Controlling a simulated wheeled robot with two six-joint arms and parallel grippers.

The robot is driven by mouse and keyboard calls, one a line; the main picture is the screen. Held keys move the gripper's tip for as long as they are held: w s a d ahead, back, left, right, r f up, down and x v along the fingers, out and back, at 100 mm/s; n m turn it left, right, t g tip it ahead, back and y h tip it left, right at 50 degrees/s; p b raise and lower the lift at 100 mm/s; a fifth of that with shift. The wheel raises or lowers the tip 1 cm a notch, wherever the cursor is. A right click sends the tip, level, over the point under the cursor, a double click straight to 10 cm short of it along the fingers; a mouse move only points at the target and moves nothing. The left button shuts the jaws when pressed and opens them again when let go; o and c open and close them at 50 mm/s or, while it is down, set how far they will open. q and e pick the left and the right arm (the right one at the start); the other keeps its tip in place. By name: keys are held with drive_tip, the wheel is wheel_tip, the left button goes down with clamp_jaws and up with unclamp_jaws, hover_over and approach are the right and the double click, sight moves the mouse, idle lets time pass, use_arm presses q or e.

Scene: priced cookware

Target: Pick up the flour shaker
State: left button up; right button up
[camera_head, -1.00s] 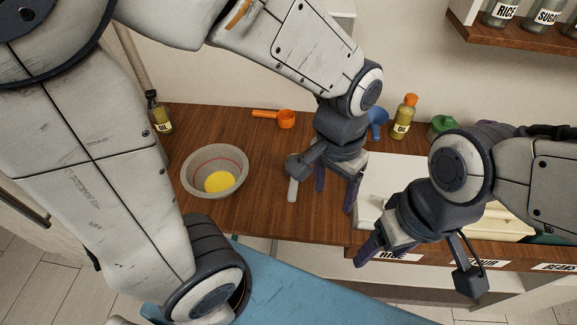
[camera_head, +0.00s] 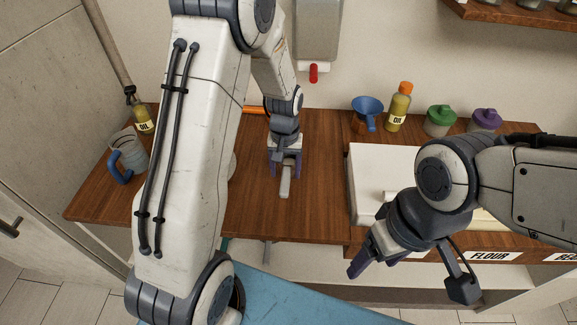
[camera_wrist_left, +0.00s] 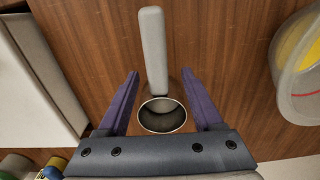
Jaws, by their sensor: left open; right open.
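A grey long-handled piece (camera_head: 286,184) with a round, dark-centred cup lies on the wooden counter. It also shows in the left wrist view (camera_wrist_left: 153,45), handle pointing away from the palm. My left gripper (camera_head: 285,174) is open, its purple fingers on either side of this piece; whether they touch it I cannot tell. The left wrist view shows the cup (camera_wrist_left: 162,115) between the finger bases. A grey mug-like container (camera_head: 128,150) with a blue handle stands at the left. My right gripper (camera_head: 410,278) is open and empty at the front right.
The counter (camera_head: 260,215) is clear in front of the grey piece. A bowl (camera_wrist_left: 284,88) with yellow contents is beside the gripper, mostly hidden by my arm in the head view.

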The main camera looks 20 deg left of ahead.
sight(286, 173)
use_arm(q)
drive_tip(key=f, duration=0.4)
drive_tip(key=shift+s+d+f, duration=0.2)
drive_tip(key=shift+f, duration=0.05)
drive_tip(key=shift+c, duration=0.3)
clamp_jaws()
drive_tip(key=shift+r, duration=0.3)
